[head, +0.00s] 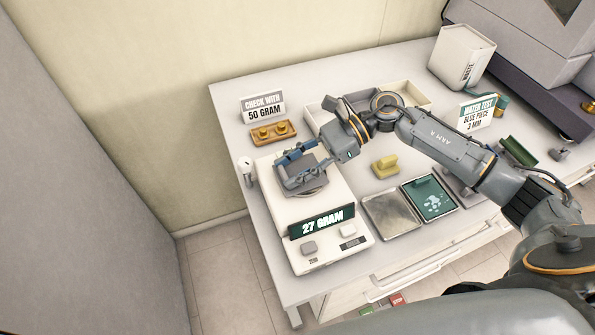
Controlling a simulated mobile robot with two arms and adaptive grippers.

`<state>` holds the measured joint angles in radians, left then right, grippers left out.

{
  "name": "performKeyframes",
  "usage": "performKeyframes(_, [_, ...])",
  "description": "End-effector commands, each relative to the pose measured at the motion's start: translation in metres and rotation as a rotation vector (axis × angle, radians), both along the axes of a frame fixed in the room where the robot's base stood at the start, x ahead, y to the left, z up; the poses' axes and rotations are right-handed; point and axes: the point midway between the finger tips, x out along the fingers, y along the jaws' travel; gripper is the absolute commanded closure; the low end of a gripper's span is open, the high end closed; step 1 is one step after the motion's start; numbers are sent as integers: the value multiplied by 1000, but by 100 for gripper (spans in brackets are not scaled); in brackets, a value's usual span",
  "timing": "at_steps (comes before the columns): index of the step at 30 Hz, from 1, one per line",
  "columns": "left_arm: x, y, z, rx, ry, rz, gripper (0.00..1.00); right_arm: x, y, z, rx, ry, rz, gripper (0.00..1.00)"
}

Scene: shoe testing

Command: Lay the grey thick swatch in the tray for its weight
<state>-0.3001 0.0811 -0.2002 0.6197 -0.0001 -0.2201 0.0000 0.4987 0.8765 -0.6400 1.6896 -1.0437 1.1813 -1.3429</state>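A grey swatch (309,186) lies on the pan of a white scale (309,213), whose display reads 27 GRAM. My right gripper (303,166) is over the pan, at the swatch. Its two blue-grey fingers look spread apart, with the swatch between and below them; the fingers partly hide it. A cream tray (415,88) with low walls stands at the back of the table, partly hidden behind my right arm. My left gripper is out of view.
A yellow piece (384,166) lies mid-table. In front are a bare metal plate (391,213) and a dark green plate with drops (430,197). Brass weights (273,132) sit by a 50 GRAM sign (263,106). A water test sign (477,112) and green piece (518,151) are right.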

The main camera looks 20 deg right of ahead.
Motion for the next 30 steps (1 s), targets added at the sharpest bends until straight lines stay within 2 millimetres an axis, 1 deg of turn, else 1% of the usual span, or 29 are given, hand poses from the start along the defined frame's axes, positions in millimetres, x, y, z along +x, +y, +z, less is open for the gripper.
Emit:
performKeyframes(4, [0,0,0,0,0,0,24,0,0,0,0,0,-1,75])
performKeyframes(5, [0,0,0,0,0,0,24,0,0,0,0,0,0,78])
performKeyframes(14, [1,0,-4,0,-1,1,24,1,0,4,-1,-3,0,78])
performKeyframes(17, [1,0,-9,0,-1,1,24,1,0,10,-1,-5,1,78])
performKeyframes(21, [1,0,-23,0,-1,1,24,0,-1,30,-2,-8,1,78])
performKeyframes(23, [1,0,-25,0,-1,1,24,-12,-2,41,-3,-6,2,78])
performKeyframes(29, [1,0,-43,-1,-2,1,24,-54,-3,88,-7,-8,2,78])
performKeyframes(30, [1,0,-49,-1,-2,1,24,-66,-4,90,-8,-3,2,78])
